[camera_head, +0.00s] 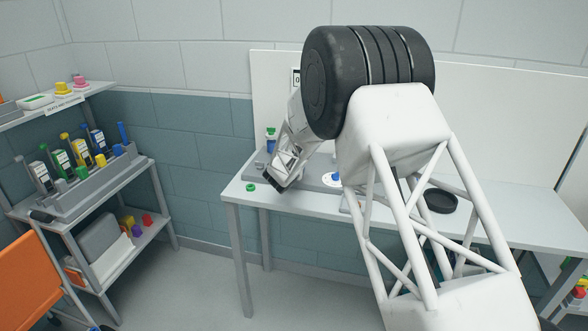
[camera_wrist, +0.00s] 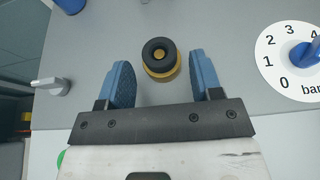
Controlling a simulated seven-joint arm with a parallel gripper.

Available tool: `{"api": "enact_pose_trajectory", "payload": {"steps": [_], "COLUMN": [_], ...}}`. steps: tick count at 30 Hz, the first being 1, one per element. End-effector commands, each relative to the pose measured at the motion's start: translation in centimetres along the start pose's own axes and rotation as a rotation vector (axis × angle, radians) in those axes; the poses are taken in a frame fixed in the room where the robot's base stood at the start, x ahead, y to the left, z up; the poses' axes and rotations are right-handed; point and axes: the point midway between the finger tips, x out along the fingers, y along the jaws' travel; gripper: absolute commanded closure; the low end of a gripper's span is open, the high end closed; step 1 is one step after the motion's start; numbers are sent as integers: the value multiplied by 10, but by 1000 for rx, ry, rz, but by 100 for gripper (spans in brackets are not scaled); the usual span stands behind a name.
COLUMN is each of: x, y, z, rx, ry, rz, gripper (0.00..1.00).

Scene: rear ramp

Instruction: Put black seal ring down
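The black seal ring (camera_wrist: 159,47) shows in the wrist view, on top of a brass-coloured round fitting (camera_wrist: 161,72) on the grey table. My gripper (camera_wrist: 161,72) is open, with one blue finger pad on each side of the fitting. There are clear gaps between the pads and the ring, and I see no contact. In the head view my gripper (camera_head: 275,184) is low over the left part of the grey table (camera_head: 400,209). The ring cannot be made out there.
A dial (camera_wrist: 290,60) with a blue pointer lies right of the fitting; a grey lever (camera_wrist: 50,86) is at left. A green ring (camera_head: 250,187) lies near the table's left front edge. A black round dish (camera_head: 440,201) is farther right. A shelf rack (camera_head: 80,200) stands left.

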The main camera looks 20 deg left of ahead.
Motion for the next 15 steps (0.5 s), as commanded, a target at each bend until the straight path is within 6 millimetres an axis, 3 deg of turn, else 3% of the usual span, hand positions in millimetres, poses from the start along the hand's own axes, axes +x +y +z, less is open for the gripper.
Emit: {"api": "enact_pose_trajectory", "payload": {"steps": [15], "x": [-5], "y": [0], "z": [0], "rx": [0], "ry": [0], "rz": [0], "gripper": [41]}}
